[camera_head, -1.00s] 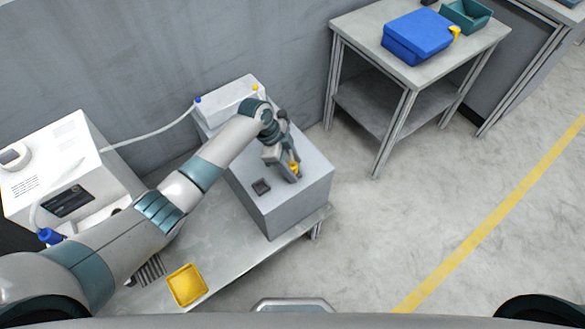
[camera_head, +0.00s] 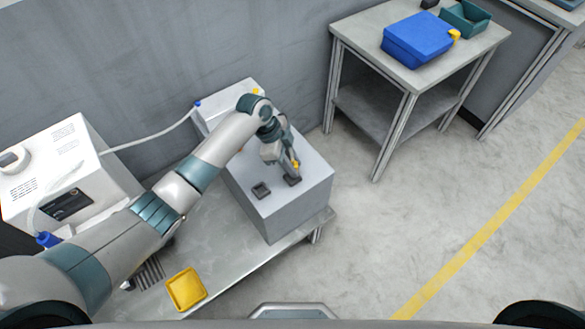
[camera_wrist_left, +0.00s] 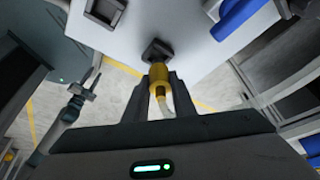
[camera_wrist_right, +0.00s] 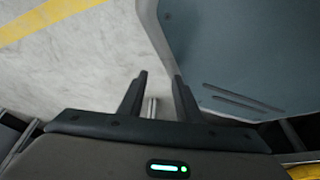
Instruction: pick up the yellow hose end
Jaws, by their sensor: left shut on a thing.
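The yellow hose end (camera_head: 296,164) is over the top of the grey box, in the fingers of my left gripper (camera_head: 293,167). In the left wrist view the yellow hose end (camera_wrist_left: 159,77) sits between the two fingers, with a pale piece of hose below it. My left gripper (camera_wrist_left: 159,80) is shut on it. A dark square socket (camera_wrist_left: 157,50) is just beyond its tip; it also shows in the head view (camera_head: 292,180). My right gripper (camera_wrist_right: 160,76) has its fingers apart, with nothing held between them.
A second dark socket (camera_head: 261,190) is on the grey box (camera_head: 290,215). A white machine (camera_head: 75,165) with a pale hose (camera_head: 150,143) stands left. A yellow tray (camera_head: 187,288) lies on the low bench. A blue case (camera_head: 418,38) is on the right table.

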